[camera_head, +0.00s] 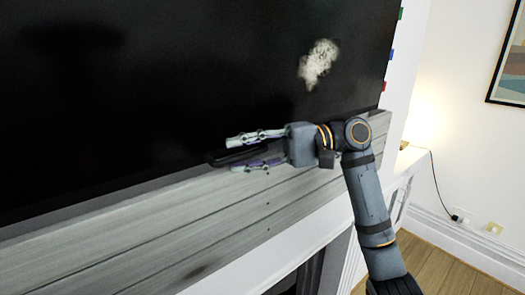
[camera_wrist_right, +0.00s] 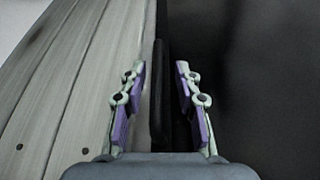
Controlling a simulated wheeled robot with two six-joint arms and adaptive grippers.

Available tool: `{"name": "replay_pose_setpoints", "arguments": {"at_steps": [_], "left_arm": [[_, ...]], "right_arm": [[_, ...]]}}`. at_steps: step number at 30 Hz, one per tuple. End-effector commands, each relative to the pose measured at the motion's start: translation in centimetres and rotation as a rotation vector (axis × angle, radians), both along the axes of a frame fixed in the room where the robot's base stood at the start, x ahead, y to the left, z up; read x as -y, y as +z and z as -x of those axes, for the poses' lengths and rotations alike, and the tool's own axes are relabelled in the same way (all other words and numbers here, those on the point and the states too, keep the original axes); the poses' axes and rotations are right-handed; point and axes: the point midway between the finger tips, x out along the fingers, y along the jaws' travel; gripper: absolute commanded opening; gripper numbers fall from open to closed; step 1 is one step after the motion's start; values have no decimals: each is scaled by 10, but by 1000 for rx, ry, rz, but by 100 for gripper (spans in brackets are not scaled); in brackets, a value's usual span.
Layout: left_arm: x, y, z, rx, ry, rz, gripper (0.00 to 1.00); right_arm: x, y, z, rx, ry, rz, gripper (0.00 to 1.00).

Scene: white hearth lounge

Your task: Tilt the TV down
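The TV (camera_head: 150,80) is a large black screen filling the left and middle of the head view, above a grey wooden mantel. A black bar (camera_head: 217,159) sticks out at its lower edge. My right gripper (camera_head: 232,155) is at this bar, its fingers pointing left along the mantel. In the right wrist view the fingers (camera_wrist_right: 158,70) are apart, one on each side of the black bar (camera_wrist_right: 161,100), with gaps visible. The TV face (camera_wrist_right: 260,80) is on the right there. My left gripper is not in view.
The grey plank mantel (camera_head: 170,220) runs just below the TV, close to the lower finger. A white cabinet (camera_head: 408,160) with a glowing lamp is at the right. A framed picture (camera_head: 510,70) hangs on the right wall. Wooden floor (camera_head: 430,265) shows at lower right.

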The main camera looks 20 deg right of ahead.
Motion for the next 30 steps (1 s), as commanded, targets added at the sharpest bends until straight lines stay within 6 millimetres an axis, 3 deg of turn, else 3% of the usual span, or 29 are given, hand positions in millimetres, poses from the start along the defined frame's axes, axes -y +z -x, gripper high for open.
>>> {"name": "replay_pose_setpoints", "arguments": {"at_steps": [8, 10, 21, 30], "left_arm": [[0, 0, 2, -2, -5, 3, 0], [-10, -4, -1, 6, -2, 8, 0], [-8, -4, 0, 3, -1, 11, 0], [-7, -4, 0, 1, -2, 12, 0]], "right_arm": [[1, 0, -1, -1, -3, 1, 34], [5, -1, -1, -2, -4, 2, 34], [67, 3, 3, 0, -7, 0, 34], [85, 5, 6, 3, -4, -5, 34]]}}
